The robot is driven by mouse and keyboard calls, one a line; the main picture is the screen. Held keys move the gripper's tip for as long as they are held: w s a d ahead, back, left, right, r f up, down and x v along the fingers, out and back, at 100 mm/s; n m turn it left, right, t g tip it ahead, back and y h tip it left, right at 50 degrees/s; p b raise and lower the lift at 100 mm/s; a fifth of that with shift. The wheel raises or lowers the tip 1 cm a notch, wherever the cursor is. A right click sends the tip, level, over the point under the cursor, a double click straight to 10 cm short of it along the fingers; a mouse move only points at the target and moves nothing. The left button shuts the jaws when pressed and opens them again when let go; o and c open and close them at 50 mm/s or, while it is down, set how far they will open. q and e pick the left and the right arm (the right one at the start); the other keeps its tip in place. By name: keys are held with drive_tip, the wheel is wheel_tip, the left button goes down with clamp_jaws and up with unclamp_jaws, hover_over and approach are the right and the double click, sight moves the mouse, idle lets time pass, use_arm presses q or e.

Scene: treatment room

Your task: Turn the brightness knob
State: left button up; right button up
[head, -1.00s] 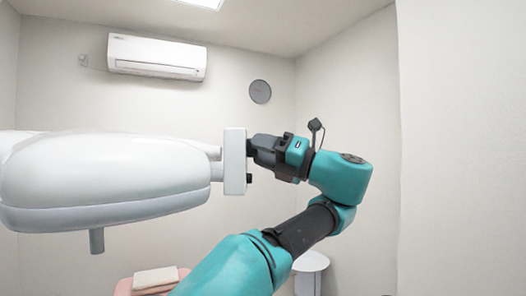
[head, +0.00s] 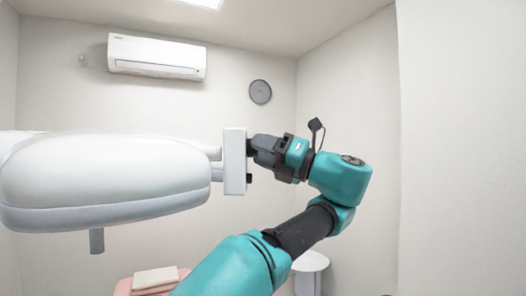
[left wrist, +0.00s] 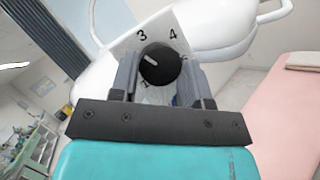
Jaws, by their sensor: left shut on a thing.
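The white lamp head (head: 105,180) fills the left of the head view, with an upright white control panel (head: 235,162) at its right end. My left gripper (head: 253,148) reaches the panel's right face from the right, at its upper part. In the left wrist view the round black knob (left wrist: 160,65) sits between the two fingers of my left gripper (left wrist: 158,72), which is shut on it. The knob has a white pointer line, and the numerals 3 and 4 show on the panel above it. The fingers hide the knob in the head view. My right gripper is out of view.
A second small black knob (head: 249,178) is lower on the panel, below my gripper. A pink chair (head: 125,285) with a folded cream towel (head: 156,278) is below the lamp. A small white stand (head: 311,264) is near the wall. The air around the arm is clear.

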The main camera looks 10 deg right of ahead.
use_arm(q)
drive_tip(key=shift+n, duration=0.3)
drive_tip(key=shift+w+f+n+g+y, duration=0.1)
drive_tip(key=shift+n+g+y, duration=0.5)
drive_tip(key=shift+n, duration=0.85)
drive_tip(key=shift+w+n+g+y, duration=0.1)
drive_tip(key=shift+n+g+y, duration=0.55)
drive_tip(key=shift+n, duration=0.75)
drive_tip(key=shift+f+n+g+y, duration=0.1)
drive_tip(key=shift+n+g+y, duration=0.5)
drive_tip(key=shift+n, duration=0.85)
drive_tip(key=o, duration=0.9)
drive_tip(key=shift+d, duration=0.1)
